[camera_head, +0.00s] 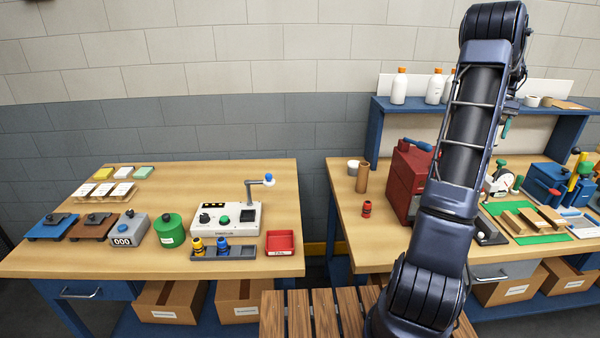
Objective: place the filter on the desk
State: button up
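I cannot tell for sure which item is the filter. A small red piece with a dark band (367,208) stands upright on the right desk (345,185), near its left end. Similar yellow (197,246) and blue (222,247) pieces stand in a grey holder (238,253) at the front of the left desk (215,175). My arm rises through the right half of the view and bends at the top. My gripper's fingers are hidden behind the arm, so their opening and anything held cannot be seen.
The left desk holds a white control box (226,219), a green canister (169,230), a counter block (129,230) and a red tray (281,243). A red machine (407,180) and a brown cylinder (362,177) stand on the right desk. A gap separates the desks.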

jog(key=w+a+r+n+h, duration=0.15)
jog(key=w+a+r, duration=0.25)
jog(key=w+a, duration=0.5)
jog(key=w+a+r+n, duration=0.3)
jog(key=w+a, duration=0.1)
jog(key=a, duration=0.8)
jog(key=w+a+r+n+h, duration=0.15)
jog(key=w+a+r, duration=0.25)
jog(key=w+a, duration=0.5)
jog(key=w+a+f+n+h, duration=0.15)
jog(key=a+n, duration=0.25)
jog(key=a, duration=0.7)
jog(key=w+a+n+t+h, duration=0.1)
jog(key=w+a+n, duration=0.3)
jog(key=a, duration=0.7)
jog(key=w+a+f+n+h, duration=0.1)
jog(key=a+n, duration=0.4)
jog(key=a, duration=0.6)
jog(key=a+f+n+t, duration=0.3)
jog(key=a+n, duration=0.5)
jog(key=a, duration=1)
jog(key=n+t+y, duration=0.4)
jog(key=n+y, duration=0.1)
jog(key=n, duration=1.4)
send_over(163, 198)
notch_tip(163, 198, down, 12)
jog(key=r, duration=0.1)
notch_tip(163, 198, down, 20)
jog(key=shift+r, duration=0.1)
